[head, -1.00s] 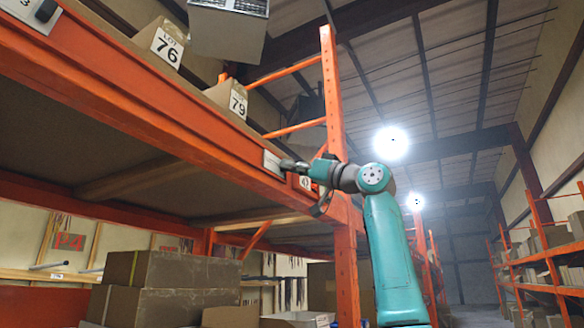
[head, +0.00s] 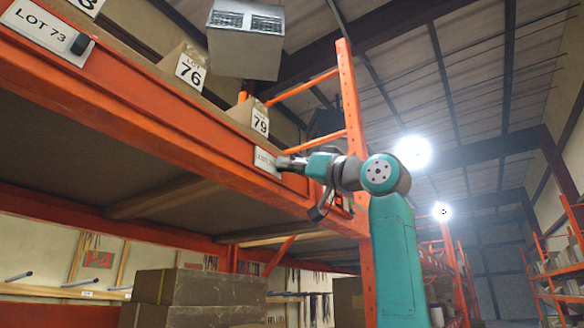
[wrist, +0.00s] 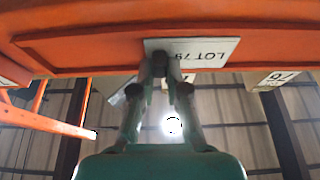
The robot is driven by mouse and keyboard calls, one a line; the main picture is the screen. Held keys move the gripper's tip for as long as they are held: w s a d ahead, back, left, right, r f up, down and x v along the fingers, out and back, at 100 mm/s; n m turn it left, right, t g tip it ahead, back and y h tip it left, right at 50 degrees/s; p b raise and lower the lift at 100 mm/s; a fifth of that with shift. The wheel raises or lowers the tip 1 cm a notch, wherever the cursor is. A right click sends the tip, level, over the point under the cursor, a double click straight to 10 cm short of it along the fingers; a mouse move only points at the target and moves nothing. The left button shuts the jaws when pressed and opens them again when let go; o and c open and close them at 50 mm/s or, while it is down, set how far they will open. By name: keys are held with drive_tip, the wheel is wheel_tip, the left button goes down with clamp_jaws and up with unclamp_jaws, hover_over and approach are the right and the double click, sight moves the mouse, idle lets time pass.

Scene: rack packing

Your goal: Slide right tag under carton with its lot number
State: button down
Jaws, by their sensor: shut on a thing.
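The right tag, a white plate reading LOT 79 (head: 266,160), lies against the orange beam face. In the wrist view the same tag (wrist: 205,54) appears upside down. My gripper (head: 287,163) is shut on the tag's right part in the head view; its fingertips (wrist: 161,66) hide that part. The carton labelled LOT 79 (head: 259,119) stands on the shelf above, slightly left of the tag in the head view.
A tag reading LOT 73 (head: 45,29), with a dark grip (head: 82,43), is on the beam (head: 150,115) at left. An orange upright (head: 353,105) stands right of the cartons. Bare beam lies between the two tags. A grey box unit (head: 245,38) hangs above.

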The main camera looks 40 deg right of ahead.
drive_tip(key=c, duration=1.2)
unclamp_jaws()
drive_tip(key=shift+o, duration=0.2)
drive_tip(key=v, duration=1.2)
drive_tip(key=shift+f, duration=0.15)
